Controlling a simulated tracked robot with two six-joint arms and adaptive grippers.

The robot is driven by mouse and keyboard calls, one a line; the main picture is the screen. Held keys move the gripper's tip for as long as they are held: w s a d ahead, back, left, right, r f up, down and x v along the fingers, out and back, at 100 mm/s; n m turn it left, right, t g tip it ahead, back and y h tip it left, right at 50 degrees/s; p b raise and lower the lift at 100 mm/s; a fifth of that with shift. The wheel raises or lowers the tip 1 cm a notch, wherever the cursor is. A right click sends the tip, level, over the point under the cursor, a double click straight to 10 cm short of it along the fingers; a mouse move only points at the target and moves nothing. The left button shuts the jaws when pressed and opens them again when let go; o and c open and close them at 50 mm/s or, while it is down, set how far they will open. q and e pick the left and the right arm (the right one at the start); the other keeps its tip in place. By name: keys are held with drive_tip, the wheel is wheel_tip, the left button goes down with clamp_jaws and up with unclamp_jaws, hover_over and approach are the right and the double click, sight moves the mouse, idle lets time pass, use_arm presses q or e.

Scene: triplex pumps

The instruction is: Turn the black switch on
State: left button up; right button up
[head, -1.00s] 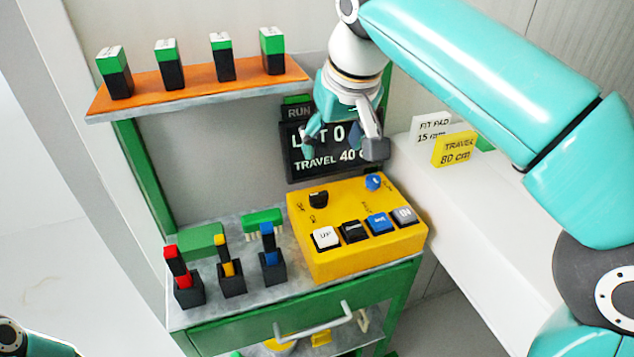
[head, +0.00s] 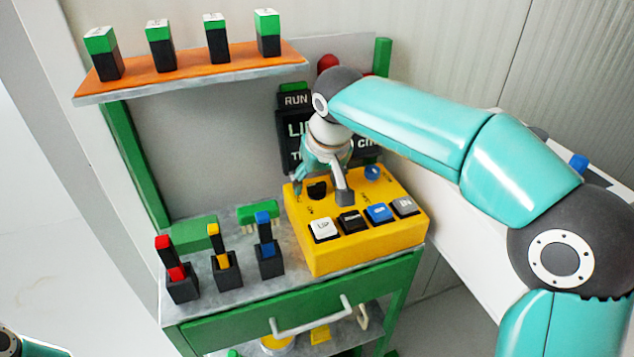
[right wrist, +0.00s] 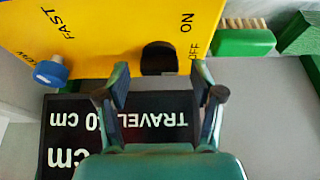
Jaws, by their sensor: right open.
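The black switch (head: 317,190) is a small dark knob at the back left of the yellow control box (head: 320,257). In the right wrist view the black switch (right wrist: 158,58) has the words ON and OFF beside it. My right gripper (head: 321,187) is above the back of the box, pointing down, with its fingers spread around the switch's place. In the right wrist view the open fingers of my right gripper (right wrist: 162,82) are to either side of the switch, with nothing held between them. Contact cannot be told. My left gripper is not in view.
A blue knob (head: 372,172) is to the right of the switch. White (head: 324,229), black (head: 352,221), blue (head: 380,213) and grey (head: 404,206) buttons line the box's front. Red (head: 175,270), yellow (head: 222,262) and blue (head: 265,246) levers stand left. A dark display (head: 298,130) is behind.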

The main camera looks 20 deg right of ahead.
drive_tip(key=shift+f, duration=0.2)
drive_tip(key=c, duration=1.1)
drive_tip(key=shift+c, duration=0.2)
